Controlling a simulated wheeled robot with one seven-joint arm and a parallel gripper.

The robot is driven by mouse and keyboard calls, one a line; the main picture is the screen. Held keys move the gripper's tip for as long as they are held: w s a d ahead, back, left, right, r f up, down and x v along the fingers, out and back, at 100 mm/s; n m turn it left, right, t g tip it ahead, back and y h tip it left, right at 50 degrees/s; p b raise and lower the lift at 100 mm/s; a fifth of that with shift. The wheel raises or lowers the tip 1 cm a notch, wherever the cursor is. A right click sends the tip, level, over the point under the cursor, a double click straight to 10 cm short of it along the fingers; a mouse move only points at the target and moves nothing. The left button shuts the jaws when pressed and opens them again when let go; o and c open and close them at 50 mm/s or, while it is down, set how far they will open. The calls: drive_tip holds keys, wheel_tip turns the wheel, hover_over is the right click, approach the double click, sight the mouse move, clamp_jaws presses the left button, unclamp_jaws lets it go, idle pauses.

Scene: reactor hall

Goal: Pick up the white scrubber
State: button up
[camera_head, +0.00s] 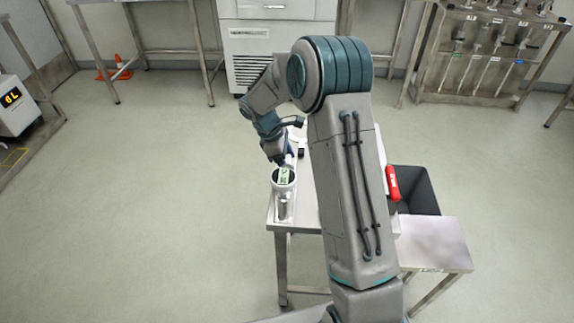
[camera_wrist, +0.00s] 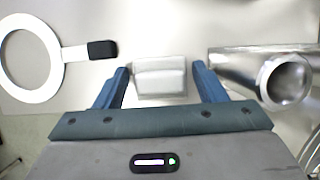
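The white scrubber (camera_wrist: 160,78) is a small pale block on the metal table, centred in the wrist view. My gripper (camera_wrist: 161,70) is open, with one blue finger on each side of the scrubber. Gaps show between the fingers and its sides, and I see no contact. How high the fingers are above the tabletop is hard to tell. In the head view my arm reaches down over the table's left part, and I cannot make out the scrubber there.
A flat white ring with a black-ended handle (camera_wrist: 32,62) lies left of the gripper. A shiny metal cylinder (camera_wrist: 262,72) is close to the right finger.

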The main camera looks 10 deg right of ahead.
sight(288, 159)
drive_tip(key=c, duration=0.6)
drive_tip(key=shift+r, duration=0.1)
wheel_tip(288, 159, up, 10)
drive_tip(key=shift+f+p, duration=0.1)
drive_tip(key=shift+p, duration=0.2)
drive_tip(key=shift+o, duration=0.4)
